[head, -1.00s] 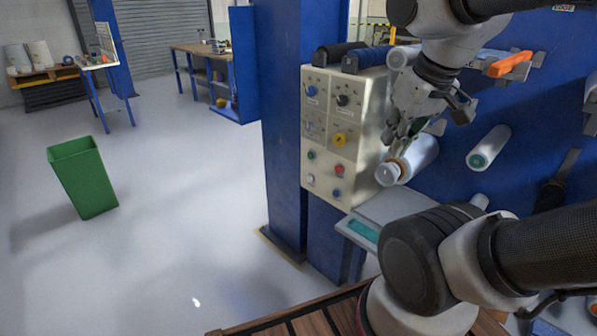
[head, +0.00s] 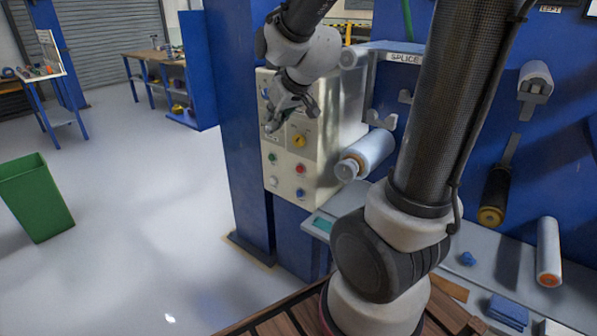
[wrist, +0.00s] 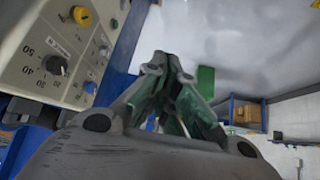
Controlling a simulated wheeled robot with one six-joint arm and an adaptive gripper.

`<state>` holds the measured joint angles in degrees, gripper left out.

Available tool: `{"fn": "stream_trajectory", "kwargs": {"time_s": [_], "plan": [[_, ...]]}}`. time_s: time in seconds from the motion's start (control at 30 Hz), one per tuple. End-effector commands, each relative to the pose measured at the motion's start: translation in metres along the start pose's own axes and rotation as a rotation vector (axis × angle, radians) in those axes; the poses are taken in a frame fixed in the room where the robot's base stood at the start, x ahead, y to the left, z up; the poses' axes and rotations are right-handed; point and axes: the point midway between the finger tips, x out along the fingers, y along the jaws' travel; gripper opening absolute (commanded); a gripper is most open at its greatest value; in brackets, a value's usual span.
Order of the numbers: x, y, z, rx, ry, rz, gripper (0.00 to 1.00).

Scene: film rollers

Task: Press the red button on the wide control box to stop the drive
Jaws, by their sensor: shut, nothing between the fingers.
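The cream control box (head: 335,125) stands against the blue frame in the head view. Its red button (head: 300,169) is on the lower right of the front face, below a yellow knob (head: 299,141). A green button (head: 273,157) is to its left and a blue one (head: 300,194) below. My gripper (head: 271,127) is shut and empty in front of the upper face, above and left of the red button. It hides part of the panel. In the wrist view, the shut fingertips (wrist: 166,60) are right of the panel (wrist: 30,35); I cannot make out the red button there.
A film roll (head: 366,153) sticks out right of the box. A grey bench (head: 400,213) is below it. More rollers (head: 548,250) are on the right. A green bin (head: 35,197) stands on open floor at left.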

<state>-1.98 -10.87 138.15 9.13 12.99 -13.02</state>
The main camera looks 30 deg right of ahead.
Motion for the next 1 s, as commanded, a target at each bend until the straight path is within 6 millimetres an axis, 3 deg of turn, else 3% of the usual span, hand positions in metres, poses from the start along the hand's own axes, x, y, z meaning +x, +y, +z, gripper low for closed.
{"fn": "stream_trajectory", "kwargs": {"time_s": [0.03,0.13,0.27,0.37,0.5,0.6,0.7,0.83,1.0], "plan": [[0.033,0.002,-0.011,-0.011,0.029,0.012,0.00],[0.092,0.010,-0.034,-0.042,0.118,0.059,0.00],[0.165,0.025,-0.045,-0.090,0.222,0.152,0.00],[0.216,0.038,-0.040,-0.140,0.292,0.245,0.00],[0.276,0.056,-0.013,-0.233,0.375,0.400,0.00],[0.306,0.067,0.015,-0.313,0.422,0.514,0.00],[0.324,0.073,0.043,-0.393,0.457,0.615,0.00],[0.334,0.077,0.072,-0.473,0.489,0.710,0.00],[0.336,0.078,0.089,-0.523,0.509,0.765,0.00]]}}
